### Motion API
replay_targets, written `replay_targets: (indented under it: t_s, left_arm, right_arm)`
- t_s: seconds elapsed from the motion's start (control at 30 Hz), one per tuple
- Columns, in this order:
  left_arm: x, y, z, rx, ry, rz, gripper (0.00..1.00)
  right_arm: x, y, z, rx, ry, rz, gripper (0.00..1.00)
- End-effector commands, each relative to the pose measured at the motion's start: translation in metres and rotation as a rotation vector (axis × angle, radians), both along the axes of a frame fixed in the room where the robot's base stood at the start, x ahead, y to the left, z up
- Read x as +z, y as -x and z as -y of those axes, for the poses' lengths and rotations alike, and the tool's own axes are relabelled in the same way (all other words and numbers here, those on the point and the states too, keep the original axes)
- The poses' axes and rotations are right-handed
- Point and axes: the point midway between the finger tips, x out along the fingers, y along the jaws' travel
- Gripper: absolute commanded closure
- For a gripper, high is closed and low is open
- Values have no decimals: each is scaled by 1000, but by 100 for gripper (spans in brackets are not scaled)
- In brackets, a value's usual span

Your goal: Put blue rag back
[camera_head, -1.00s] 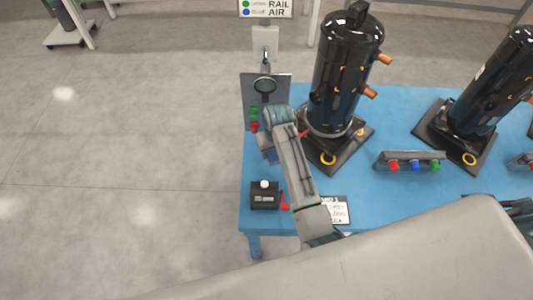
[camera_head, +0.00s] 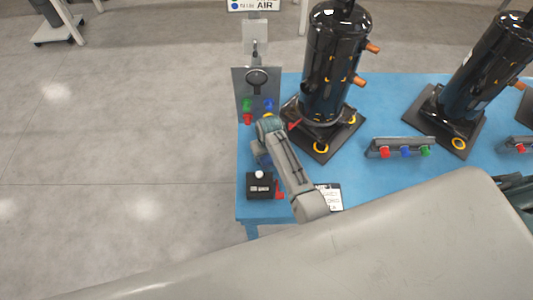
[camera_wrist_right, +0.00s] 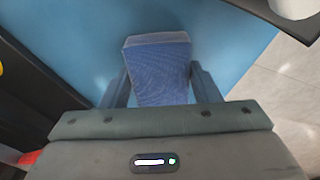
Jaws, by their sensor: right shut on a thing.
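My right gripper (camera_head: 260,155) is low over the left end of the blue table, between the upright grey panel and the black box. In the right wrist view its two fingers (camera_wrist_right: 160,84) are shut on the blue rag (camera_wrist_right: 157,68), a folded textured block with a paler far edge. The blue table surface lies beyond it. I cannot tell whether the rag touches the table. In the head view my gripper and wrist largely hide the rag. My left gripper is not in view.
The grey panel (camera_head: 243,88) has green, red and blue pieces. The black box (camera_head: 260,190) with a white knob and a white card (camera_head: 331,195) lie near the front edge. A black compressor (camera_head: 332,65) stands just right of the arm; another (camera_head: 478,75) is farther right. A valve rail (camera_head: 402,141) lies between.

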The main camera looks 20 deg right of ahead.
Motion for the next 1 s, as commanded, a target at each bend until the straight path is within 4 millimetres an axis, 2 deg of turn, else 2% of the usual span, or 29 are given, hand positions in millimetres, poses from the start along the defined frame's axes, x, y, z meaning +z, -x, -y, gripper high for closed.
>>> replay_targets:
  t_s: [0.13,0.17,0.23,0.27,0.53,0.67,0.77,1.0]
  left_arm:
    - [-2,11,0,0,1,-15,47]
    - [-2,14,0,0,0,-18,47]
    - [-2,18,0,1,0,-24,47]
    - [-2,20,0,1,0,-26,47]
    - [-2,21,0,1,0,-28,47]
    - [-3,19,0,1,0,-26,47]
    - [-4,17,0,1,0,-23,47]
    - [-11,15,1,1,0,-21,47]
  right_arm:
    - [-2,0,0,0,0,0,62]
    - [-1,0,0,0,0,0,38]
    - [-1,0,0,0,0,0,25]
    - [-1,0,0,0,0,0,22]
    - [0,0,0,0,0,0,22]
    - [8,0,0,0,0,1,22]
    - [22,2,0,0,0,3,22]
    - [72,7,0,-1,-2,5,22]
